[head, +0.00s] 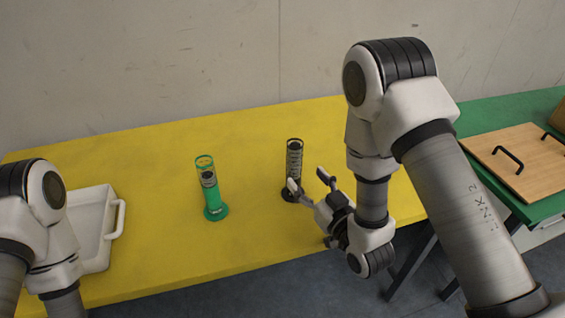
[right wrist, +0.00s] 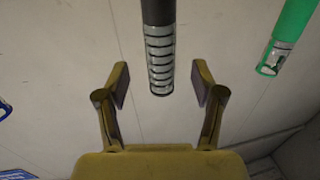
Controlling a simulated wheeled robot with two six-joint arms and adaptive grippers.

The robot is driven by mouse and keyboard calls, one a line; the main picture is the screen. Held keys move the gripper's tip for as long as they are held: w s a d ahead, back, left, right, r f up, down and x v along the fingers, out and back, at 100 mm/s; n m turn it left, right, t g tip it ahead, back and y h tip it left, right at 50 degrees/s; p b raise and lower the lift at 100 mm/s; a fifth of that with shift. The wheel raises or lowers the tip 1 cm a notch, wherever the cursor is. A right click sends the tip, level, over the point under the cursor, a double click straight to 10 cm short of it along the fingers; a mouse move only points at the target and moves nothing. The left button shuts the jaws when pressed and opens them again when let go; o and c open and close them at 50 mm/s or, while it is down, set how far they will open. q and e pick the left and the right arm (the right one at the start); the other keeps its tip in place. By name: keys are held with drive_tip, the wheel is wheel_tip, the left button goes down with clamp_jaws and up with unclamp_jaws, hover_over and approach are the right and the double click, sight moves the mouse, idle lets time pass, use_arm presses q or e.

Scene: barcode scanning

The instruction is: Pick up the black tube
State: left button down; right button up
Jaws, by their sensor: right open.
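The black tube (head: 295,160) stands upright on the yellow table, with a clear scale-marked section and a round black base. My right gripper (head: 307,180) is open and empty, just in front of and to the right of the black tube; its near finger overlaps the tube's lower part in the head view. In the right wrist view the black tube (right wrist: 159,45) shows between and beyond the two spread fingers of the right gripper (right wrist: 160,85), with a gap on each side. My left gripper is outside the frames; only the left arm shows.
A green tube (head: 211,190) stands left of the black one; it also shows in the right wrist view (right wrist: 285,40). A white handled tray (head: 97,215) lies at the left. A wooden board (head: 515,160) with black handles is on the green table (head: 480,115) at right. The back table is clear.

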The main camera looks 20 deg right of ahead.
sight(298, 168)
drive_tip(key=shift+w+a+r+p, duration=0.15)
drive_tip(key=shift+w+r+p, duration=0.1)
drive_tip(key=shift+w, duration=0.35)
drive_tip(key=shift+w+a+r+p, duration=0.15)
drive_tip(key=shift+w+r, duration=0.1)
drive_tip(key=shift+w, duration=0.3)
drive_tip(key=x, duration=0.4)
drive_tip(key=shift+w+f, duration=0.25)
drive_tip(key=shift+f, duration=0.15)
drive_tip(key=shift+s+r, duration=0.15)
drive_tip(key=shift+s, duration=0.1)
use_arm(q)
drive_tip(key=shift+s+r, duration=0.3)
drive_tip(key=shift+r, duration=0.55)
use_arm(e)
clamp_jaws()
